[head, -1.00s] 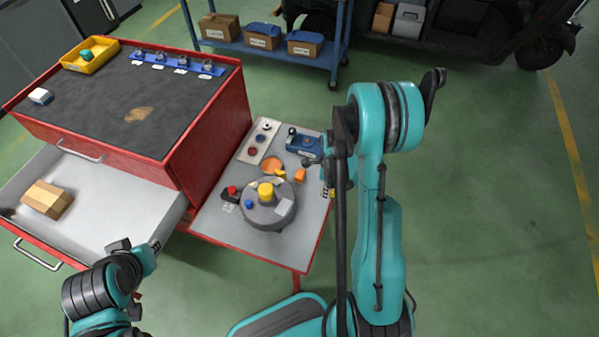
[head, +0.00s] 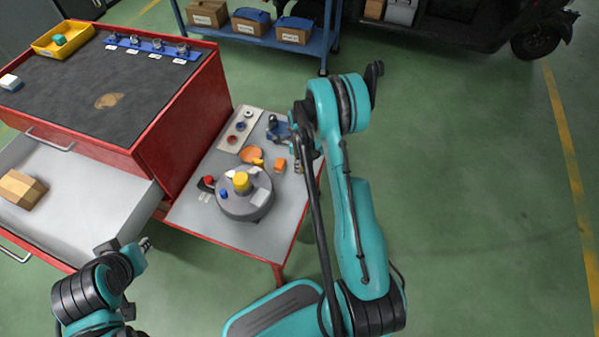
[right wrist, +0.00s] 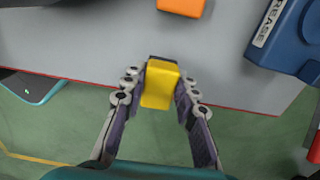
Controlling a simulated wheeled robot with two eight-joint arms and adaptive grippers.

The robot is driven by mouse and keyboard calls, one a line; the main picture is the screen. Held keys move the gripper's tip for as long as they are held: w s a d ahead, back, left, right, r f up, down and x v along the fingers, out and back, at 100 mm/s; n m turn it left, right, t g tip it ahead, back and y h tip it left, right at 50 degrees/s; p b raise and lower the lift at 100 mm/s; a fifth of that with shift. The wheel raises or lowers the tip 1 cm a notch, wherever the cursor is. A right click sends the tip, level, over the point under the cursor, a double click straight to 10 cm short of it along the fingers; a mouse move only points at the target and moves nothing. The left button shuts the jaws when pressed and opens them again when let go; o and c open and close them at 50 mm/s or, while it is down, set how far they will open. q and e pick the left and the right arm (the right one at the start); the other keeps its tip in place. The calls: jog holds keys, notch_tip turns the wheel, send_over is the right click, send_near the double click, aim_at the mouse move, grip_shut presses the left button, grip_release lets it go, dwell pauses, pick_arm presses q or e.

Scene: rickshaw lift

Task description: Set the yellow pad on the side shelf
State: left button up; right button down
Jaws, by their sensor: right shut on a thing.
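The yellow pad (right wrist: 160,85) is a small yellow block between the two fingers of my right gripper (right wrist: 158,92) in the right wrist view. The fingers are shut on its sides. Behind the pad are the red-edged rim of the side shelf (right wrist: 60,45) and the green floor. In the head view my right gripper (head: 303,160) is by the right edge of the grey side shelf (head: 207,222), partly hidden by my arm. I cannot make out the pad clearly there. My left gripper (head: 145,244) is low at the left, near the open drawer; its fingers are too small to judge.
The red cabinet (head: 180,125) and open drawer (head: 85,195) are left. Shelf room shows at the front.

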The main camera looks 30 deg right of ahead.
notch_tip(320, 180, down, 4)
jog(key=shift+f+b, duration=0.1)
jog(key=shift+b, duration=0.95)
jog(key=c, duration=1.2)
grip_release()
